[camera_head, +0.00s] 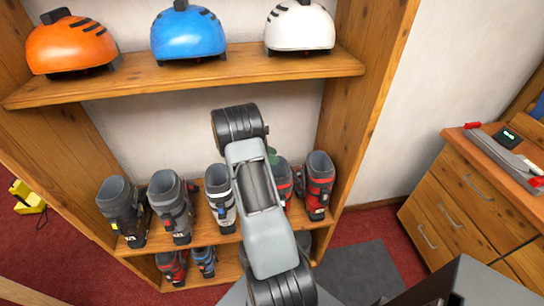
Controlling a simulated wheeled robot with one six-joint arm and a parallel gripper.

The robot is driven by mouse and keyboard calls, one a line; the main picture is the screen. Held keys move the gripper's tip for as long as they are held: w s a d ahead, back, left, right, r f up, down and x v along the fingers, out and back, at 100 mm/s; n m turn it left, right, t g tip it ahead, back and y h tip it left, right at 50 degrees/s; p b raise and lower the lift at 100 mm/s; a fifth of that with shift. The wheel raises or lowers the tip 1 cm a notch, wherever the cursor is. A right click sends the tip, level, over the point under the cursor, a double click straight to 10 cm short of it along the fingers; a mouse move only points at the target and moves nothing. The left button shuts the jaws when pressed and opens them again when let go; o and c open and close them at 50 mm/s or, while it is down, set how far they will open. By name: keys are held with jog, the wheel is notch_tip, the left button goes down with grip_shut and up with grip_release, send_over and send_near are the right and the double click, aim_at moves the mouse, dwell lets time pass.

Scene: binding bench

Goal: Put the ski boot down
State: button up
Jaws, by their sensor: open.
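Several ski boots stand upright in a row on the middle shelf (150,250) of a wooden rack. From the left they are a dark grey boot (122,212), a grey boot (174,212), a white and grey boot (221,200), a red boot (283,184) partly behind my arm, and a red and black boot (318,188). I cannot tell which one the task means. My arm reaches up in front of the row and covers part of the shelf. My gripper is hidden, and I see no boot held.
Orange (72,46), blue (188,32) and white (300,27) helmets sit on the upper shelf (190,76). A red boot (172,268) and a blue boot (205,262) stand on the lower shelf. A wooden drawer cabinet (465,210) stands at right, with a grey mat (360,270) on the floor.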

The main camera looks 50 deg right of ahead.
jog(key=shift+r, duration=0.15)
jog(key=w+a+r+m+t+y+b, duration=0.1)
jog(key=w+a+r, duration=0.2)
jog(key=a+r, duration=0.3)
jog(key=w+a+r+m+t+b, duration=0.1)
jog(key=w+a+r+t, duration=0.2)
jog(key=a, duration=0.5)
jog(key=s+a+r+m+t+y, duration=0.2)
jog(key=s+a, duration=0.5)
jog(key=a, duration=0.4)
jog(key=s+a+r+m+t+y, duration=0.3)
jog(key=s+a+m+t+y, duration=0.2)
jog(key=a, duration=0.6)
jog(key=shift+s+a+r+m+t+y, duration=0.25)
jog(key=shift+s+m+t, duration=0.35)
jog(key=shift+s+m, duration=0.35)
jog(key=shift+f, duration=0.1)
